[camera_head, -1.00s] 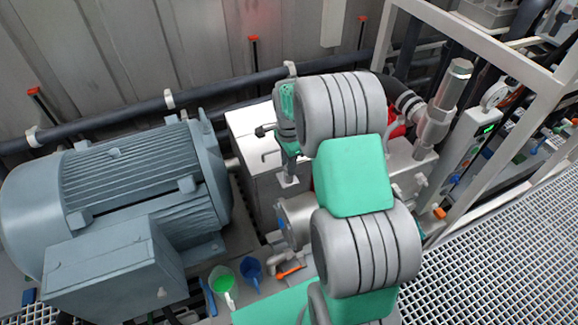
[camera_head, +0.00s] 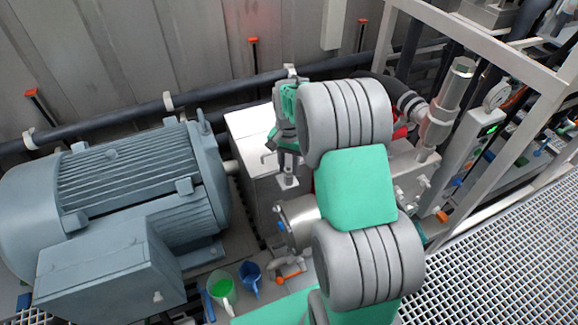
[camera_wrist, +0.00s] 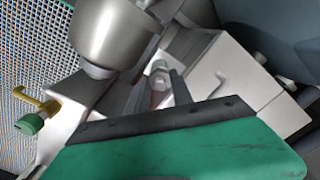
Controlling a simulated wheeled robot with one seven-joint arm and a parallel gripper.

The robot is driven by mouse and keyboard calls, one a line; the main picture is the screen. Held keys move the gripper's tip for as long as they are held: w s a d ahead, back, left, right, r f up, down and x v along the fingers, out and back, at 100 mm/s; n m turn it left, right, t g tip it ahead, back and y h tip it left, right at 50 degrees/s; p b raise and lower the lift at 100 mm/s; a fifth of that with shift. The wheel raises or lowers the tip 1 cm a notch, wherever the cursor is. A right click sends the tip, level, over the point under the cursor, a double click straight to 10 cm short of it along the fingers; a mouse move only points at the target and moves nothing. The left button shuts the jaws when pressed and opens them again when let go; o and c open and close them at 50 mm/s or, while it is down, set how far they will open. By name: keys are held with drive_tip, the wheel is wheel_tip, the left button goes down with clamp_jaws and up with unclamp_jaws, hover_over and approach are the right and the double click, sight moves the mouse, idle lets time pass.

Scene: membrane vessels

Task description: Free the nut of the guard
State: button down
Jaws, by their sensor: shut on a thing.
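The guard (camera_head: 252,130) is a pale metal box cover beside the motor's shaft in the head view. My gripper (camera_head: 288,180) points down at a small light bracket at the guard's right side. In the wrist view my gripper (camera_wrist: 160,88) reaches out past its green body with its narrow fingers close together. The nut (camera_wrist: 159,70) is a small pale metal piece at the fingertips, on a light metal bracket. The fingers appear shut on it. Its lower part is partly hidden by the fingers. In the head view the nut is too small to make out.
A large grey motor (camera_head: 130,190) stands left of the guard. A rounded steel housing (camera_wrist: 115,30) is close to my gripper in the wrist view, with a yellow-and-green-handled valve (camera_wrist: 35,115) at left.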

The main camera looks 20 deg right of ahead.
sight(289, 169)
idle(0.3)
drive_tip(key=c, duration=1.1)
unclamp_jaws()
wheel_tip(289, 169, up, 8)
drive_tip(key=shift+f+b, duration=0.1)
drive_tip(key=shift+b, duration=0.4)
